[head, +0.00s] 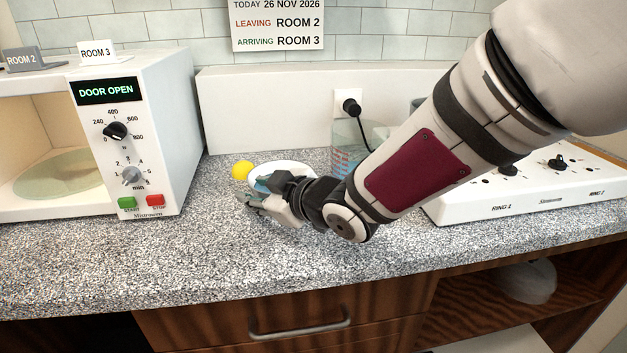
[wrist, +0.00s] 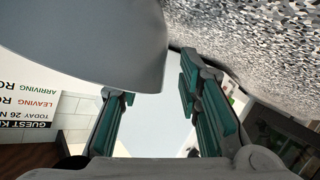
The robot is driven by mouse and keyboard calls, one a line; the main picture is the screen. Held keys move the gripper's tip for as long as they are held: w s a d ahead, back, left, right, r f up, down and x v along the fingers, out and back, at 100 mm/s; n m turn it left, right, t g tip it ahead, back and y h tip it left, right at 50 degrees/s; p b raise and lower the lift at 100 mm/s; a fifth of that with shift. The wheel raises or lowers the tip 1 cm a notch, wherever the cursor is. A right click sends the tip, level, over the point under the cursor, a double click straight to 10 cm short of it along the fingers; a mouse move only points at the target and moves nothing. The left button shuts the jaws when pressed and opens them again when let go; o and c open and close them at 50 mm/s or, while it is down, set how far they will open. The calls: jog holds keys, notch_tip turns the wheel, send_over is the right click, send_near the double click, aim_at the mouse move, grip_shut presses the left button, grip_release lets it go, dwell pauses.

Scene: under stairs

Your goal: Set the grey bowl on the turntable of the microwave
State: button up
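The grey bowl (head: 284,167) looks pale and stands on the counter right of the microwave (head: 150,130), partly hidden by my gripper. My gripper (head: 254,198) is at the bowl's near side, its fingers pointing left. In the wrist view the bowl (wrist: 85,40) fills the upper left, close to the fingertips. The fingers of my gripper (wrist: 158,92) stand apart, with a visible gap between the bowl and the right finger. I cannot tell whether the left finger touches it. The microwave door is open, and the turntable (head: 60,175) inside shows no load.
A yellow ball-like thing (head: 242,169) is just left of the bowl. A clear container (head: 350,142) stands behind my arm, near a wall plug (head: 351,107). A white hob (head: 530,190) is at the right. The counter front (head: 180,255) is clear.

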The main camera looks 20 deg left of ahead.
jog(key=shift+c, duration=0.2)
grip_shut()
jog(key=shift+r, duration=0.2)
